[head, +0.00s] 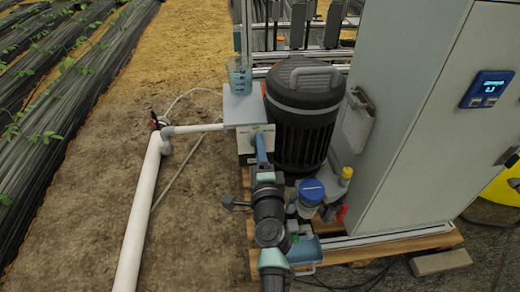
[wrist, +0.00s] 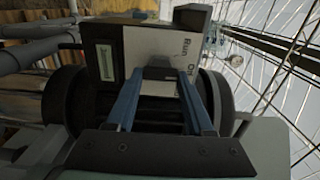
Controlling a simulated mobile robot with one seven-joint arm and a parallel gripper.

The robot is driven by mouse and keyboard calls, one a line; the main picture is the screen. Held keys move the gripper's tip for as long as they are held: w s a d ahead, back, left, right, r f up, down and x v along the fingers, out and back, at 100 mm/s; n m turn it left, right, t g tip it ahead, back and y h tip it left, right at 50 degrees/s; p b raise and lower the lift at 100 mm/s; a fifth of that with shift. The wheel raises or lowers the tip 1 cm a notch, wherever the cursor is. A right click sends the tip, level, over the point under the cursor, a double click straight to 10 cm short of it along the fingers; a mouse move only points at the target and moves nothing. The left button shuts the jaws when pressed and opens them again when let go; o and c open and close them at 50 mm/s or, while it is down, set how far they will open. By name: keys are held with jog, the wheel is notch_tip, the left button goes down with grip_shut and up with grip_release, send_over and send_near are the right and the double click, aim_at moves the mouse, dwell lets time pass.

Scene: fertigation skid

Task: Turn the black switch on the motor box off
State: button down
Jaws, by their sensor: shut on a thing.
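The motor box (head: 244,146) stands left of the big black ribbed tank, under a light grey cover. The black switch (wrist: 158,73) is a small dark block on that panel, between my blue fingertips. My gripper (wrist: 160,80) is shut on it, one finger on each side. In the head view my gripper (head: 261,148) reaches the front of the box, and the switch itself cannot be made out there. The switch's exact angle is hard to tell.
The black tank (head: 303,115) stands close on the right, with a grey cabinet (head: 410,110) beyond. A blue-capped bottle (head: 310,193) is close to my arm. A clear beaker (head: 239,76) sits on the cover. A white pipe (head: 143,205) runs along the left; bare soil lies around it.

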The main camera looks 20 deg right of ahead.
jog(key=shift+c, duration=1.4)
grip_release()
jog(key=p+v, duration=0.3)
jog(key=v, duration=1)
